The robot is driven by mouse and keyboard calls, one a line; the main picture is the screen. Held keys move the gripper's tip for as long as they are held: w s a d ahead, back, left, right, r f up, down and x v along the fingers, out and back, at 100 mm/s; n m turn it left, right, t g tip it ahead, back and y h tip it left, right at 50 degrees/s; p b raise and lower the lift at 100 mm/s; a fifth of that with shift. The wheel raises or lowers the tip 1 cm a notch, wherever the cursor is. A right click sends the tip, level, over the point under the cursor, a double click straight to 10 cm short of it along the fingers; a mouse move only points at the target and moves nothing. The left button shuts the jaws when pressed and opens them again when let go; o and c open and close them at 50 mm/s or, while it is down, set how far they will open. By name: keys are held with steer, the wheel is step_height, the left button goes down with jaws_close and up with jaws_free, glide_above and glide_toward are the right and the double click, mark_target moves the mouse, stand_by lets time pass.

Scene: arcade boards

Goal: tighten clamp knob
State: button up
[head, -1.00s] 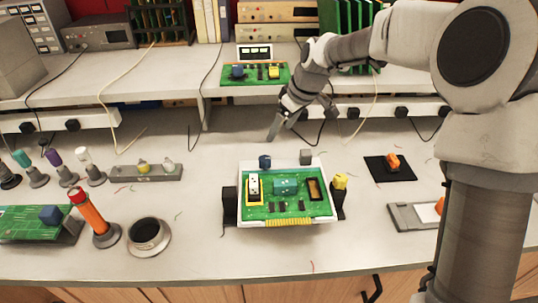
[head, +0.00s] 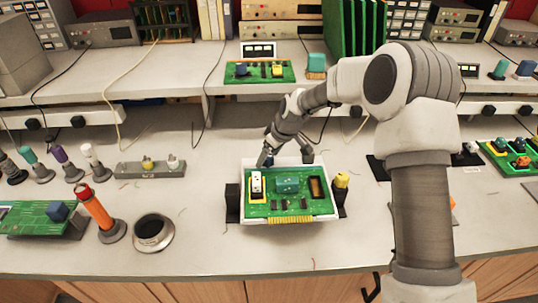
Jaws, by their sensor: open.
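A green circuit board (head: 300,207) sits in a white frame held by a dark clamp stand at the middle of the bench. A yellow knob (head: 341,180) stands on the clamp at its right. A small dark blue knob (head: 268,162) is at the frame's back left, mostly hidden by my gripper. My gripper (head: 265,156) is open and points down at the blue knob. I cannot tell whether it touches the knob or has its fingers around it.
An orange tool (head: 95,208) stands in a holder left of the board, beside an empty round cup (head: 153,230). A grey rack (head: 150,169) and several coloured-handled tools are at the left. The bench front is clear.

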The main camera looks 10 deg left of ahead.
jaws_close()
stand_by(0.4)
steer(key=m+t+h+b, duration=0.1)
steer(key=m+b, duration=0.2)
steer(key=shift+s+a+f, duration=0.1)
steer(key=shift+a+f, duration=0.05)
steer(key=m+h+b, duration=0.1)
steer(key=m, duration=0.2)
steer(key=m+t+b, duration=0.1)
steer(key=m+b, duration=0.1)
steer(key=shift+a+m+h, duration=0.15)
steer(key=shift+m+h, duration=0.25)
steer(key=m+h, duration=0.1)
steer(key=m, duration=0.3)
steer(key=shift+a+r+m+h+b, duration=0.1)
steer(key=shift+r+m+h+b, duration=0.1)
steer(key=shift+m+h+b, duration=0.15)
steer(key=m+h, duration=0.2)
steer(key=m, duration=0.3)
steer(key=shift+a, duration=0.1)
steer(key=shift+m+g, duration=0.25)
steer(key=shift+g, duration=0.05)
